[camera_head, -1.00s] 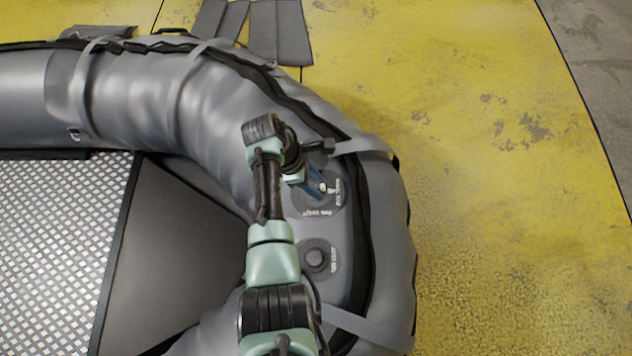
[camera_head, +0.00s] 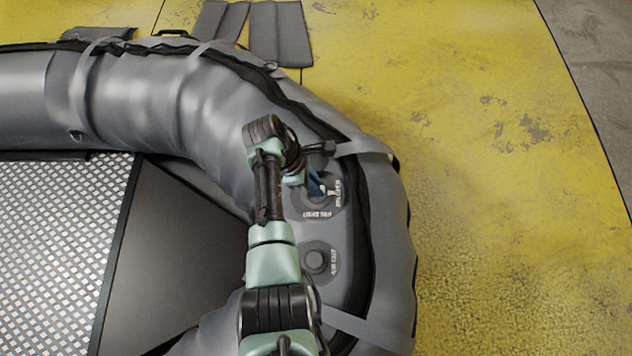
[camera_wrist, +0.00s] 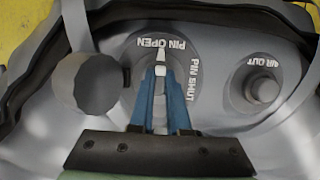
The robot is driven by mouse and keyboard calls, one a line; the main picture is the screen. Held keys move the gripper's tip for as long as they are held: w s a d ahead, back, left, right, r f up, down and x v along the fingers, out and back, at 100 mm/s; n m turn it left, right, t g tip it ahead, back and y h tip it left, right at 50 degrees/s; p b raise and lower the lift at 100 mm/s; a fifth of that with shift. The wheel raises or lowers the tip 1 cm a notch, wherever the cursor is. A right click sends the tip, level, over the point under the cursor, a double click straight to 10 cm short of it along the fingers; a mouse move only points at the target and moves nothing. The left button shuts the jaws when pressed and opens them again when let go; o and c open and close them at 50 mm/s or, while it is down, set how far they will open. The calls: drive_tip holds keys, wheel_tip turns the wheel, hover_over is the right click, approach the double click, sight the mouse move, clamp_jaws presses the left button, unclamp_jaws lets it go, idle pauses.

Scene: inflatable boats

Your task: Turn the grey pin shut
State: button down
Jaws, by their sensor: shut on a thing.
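The grey pin (camera_wrist: 160,58) sits in a round dark plate (camera_wrist: 135,75) on the boat's grey tube. The plate carries the words PIN OPEN and PIN SHUT. In the wrist view the pin's pale tip points at PIN OPEN, and PIN SHUT lies to its right. My gripper (camera_wrist: 161,80) has blue fingers, close together, shut on the pin. The fingers hide much of the pin. In the head view my gripper (camera_head: 318,186) reaches down over the plate (camera_head: 312,206), and my arm covers part of it.
A round AIR OUT valve (camera_wrist: 262,90) stands right of the plate in the wrist view. A dark round knob (camera_wrist: 88,84) stands close on the left. A strap (camera_head: 365,148) and black trim (camera_head: 362,225) run along the tube. Yellow floor (camera_head: 480,200) is clear at right.

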drive_tip(key=m+g+b, duration=0.1)
drive_tip(key=m, duration=0.3)
drive_tip(key=shift+s+m, duration=0.1)
drive_tip(key=shift+m, duration=0.3)
drive_tip(key=m+g+y+b, duration=0.1)
drive_tip(key=m, duration=0.3)
drive_tip(key=shift+m+b, duration=0.3)
drive_tip(key=m+g+y, duration=0.1)
drive_tip(key=m, duration=0.3)
drive_tip(key=shift+s+a+b, duration=0.1)
drive_tip(key=shift+b, duration=0.25)
drive_tip(key=shift+m+y, duration=0.7)
drive_tip(key=shift+m, duration=1.5)
drive_tip(key=shift+a, duration=0.1)
drive_tip(key=c, duration=0.9)
unclamp_jaws()
